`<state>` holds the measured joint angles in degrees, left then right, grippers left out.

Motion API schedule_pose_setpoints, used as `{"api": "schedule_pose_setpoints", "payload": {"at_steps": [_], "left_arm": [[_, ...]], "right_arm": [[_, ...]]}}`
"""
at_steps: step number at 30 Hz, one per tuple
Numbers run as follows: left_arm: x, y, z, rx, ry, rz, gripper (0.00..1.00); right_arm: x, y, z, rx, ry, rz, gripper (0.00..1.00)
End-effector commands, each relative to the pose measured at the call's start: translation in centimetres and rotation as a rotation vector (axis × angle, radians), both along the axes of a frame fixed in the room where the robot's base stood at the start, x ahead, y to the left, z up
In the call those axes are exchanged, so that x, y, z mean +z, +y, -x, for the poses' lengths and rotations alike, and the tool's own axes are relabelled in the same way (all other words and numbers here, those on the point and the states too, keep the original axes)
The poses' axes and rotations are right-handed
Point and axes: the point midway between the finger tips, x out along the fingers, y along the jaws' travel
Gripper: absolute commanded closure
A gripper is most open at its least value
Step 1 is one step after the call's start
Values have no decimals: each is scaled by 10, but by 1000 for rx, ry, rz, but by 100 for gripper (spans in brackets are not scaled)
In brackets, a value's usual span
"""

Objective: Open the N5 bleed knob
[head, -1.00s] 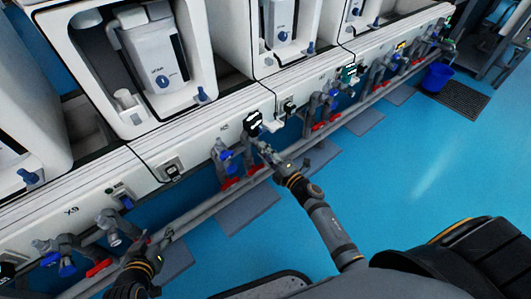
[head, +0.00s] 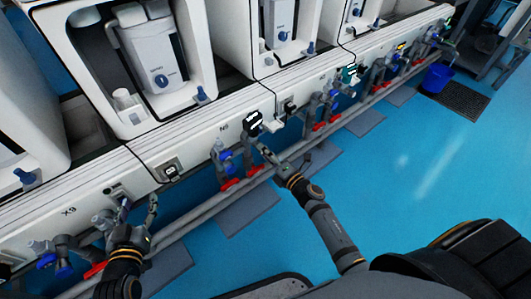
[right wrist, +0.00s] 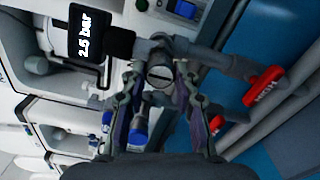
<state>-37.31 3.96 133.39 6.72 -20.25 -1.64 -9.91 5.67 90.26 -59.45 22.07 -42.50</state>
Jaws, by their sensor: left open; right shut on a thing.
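The bleed knob (right wrist: 160,76), a round grey piece with a slot across its face, shows in the right wrist view. It sits on a grey pipe fitting beside a black gauge (right wrist: 86,36) reading 2.5 bar. My right gripper (right wrist: 158,85) is shut on the knob, one finger on each side. In the head view my right gripper (head: 268,156) is at the pipework just below the gauge (head: 253,121), right of the N5 label (head: 223,127); the knob is too small to make out there. My left gripper (head: 138,209) is open and empty at the lower left, fingers pointing at the panel.
Blue valves (head: 226,155) and red handles (head: 229,184) line the pipes left of my right gripper. A long grey rail (head: 213,203) runs in front of the panels. A blue bucket (head: 437,77) stands at the far right. The blue floor (head: 405,150) at the right is clear.

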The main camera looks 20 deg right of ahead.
Motion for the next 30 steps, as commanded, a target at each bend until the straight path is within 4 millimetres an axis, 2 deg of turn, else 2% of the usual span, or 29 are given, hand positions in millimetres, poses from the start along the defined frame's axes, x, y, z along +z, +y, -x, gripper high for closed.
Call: {"api": "schedule_pose_setpoints", "payload": {"at_steps": [6, 7, 12, 20, 23, 26, 30], "left_arm": [[0, 0, 0, 0, 0, 0, 44], [0, 0, 0, 0, 0, 0, 44], [0, 0, 0, 0, 0, -1, 44], [0, 0, 0, 0, 1, -1, 44], [0, 0, 0, 0, 1, -1, 44], [0, 0, 0, 0, 1, 0, 44], [0, 0, 0, 0, 1, 0, 44]], "right_arm": [[-2, 0, 1, 1, 3, 1, 100], [-2, 0, 1, 1, 3, 1, 68], [-1, 0, 1, 0, 2, 0, 47], [-1, 0, 1, 1, 2, -1, 47], [-1, -3, 8, -1, 2, -1, 47], [-2, -9, 26, 2, 4, 2, 47], [-2, -21, 60, 2, 6, 2, 47]]}}
